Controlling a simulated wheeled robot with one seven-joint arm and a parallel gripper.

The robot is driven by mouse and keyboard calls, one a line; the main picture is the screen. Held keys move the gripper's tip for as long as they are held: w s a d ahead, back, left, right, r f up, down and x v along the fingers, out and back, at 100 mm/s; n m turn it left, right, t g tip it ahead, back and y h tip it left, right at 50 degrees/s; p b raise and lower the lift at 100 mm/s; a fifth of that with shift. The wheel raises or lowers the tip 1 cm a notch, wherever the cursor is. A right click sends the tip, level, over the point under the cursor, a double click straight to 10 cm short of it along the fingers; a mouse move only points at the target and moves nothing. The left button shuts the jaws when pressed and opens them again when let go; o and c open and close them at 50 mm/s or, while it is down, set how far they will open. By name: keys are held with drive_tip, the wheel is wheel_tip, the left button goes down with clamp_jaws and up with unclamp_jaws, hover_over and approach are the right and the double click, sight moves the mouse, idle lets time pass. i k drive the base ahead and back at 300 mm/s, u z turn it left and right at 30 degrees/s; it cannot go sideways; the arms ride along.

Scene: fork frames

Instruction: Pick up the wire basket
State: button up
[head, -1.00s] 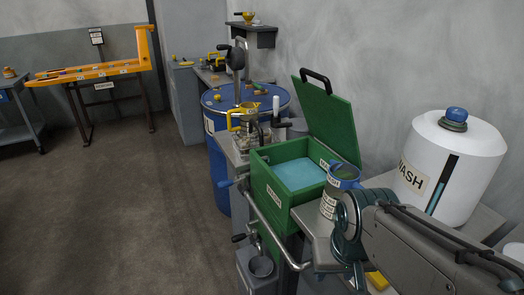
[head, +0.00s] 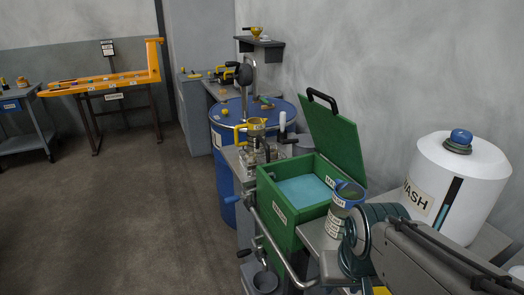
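I cannot clearly make out a wire basket. Small metal and yellow-handled items (head: 256,128) stand crowded behind the green wash tank, too small to tell apart fully. The green tank (head: 287,222) is open, its lid (head: 335,135) tilted up, with pale blue liquid (head: 303,190) inside. My arm enters from the lower right, with a dark teal joint in front of the bench. My gripper's fingers do not show.
A labelled can (head: 345,207) stands right of the tank, near my arm. A white wash container (head: 460,180) stands at the right. A blue drum (head: 228,135) is behind. An orange-topped table (head: 105,83) is far left. The floor (head: 120,220) at left is clear.

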sight(262, 152)
drive_tip(key=u, duration=1.35)
drive_tip(key=i, duration=4.7)
drive_tip(key=z, duration=4.2)
drive_tip(key=i, duration=0.2)
drive_tip(key=z, duration=0.45)
